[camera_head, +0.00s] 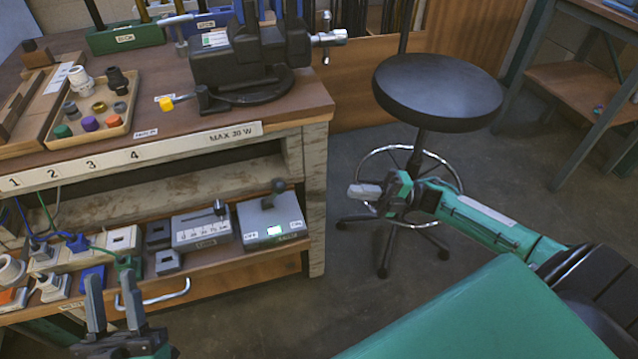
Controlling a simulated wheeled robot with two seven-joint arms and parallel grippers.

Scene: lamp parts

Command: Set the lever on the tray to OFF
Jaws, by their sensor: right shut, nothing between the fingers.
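A grey switch box (288,213) sits at the right end of the pulled-out lower tray (215,280) of the workbench. Its lever has a black ball knob (278,185) and stands up from the box top. Small labels flank the lever, too small to read surely. My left gripper (113,292) is at the lower left, in front of the tray, open and apart from the lever. My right gripper (358,191) is shut and empty, in front of the stool, to the right of the box.
A slider box (202,231) stands just left of the switch box. Plugs and sockets (122,240) with cables crowd the tray's left. A metal handle (165,297) juts from the tray front. A vice (250,60) is on the bench top. A black stool (437,88) stands right.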

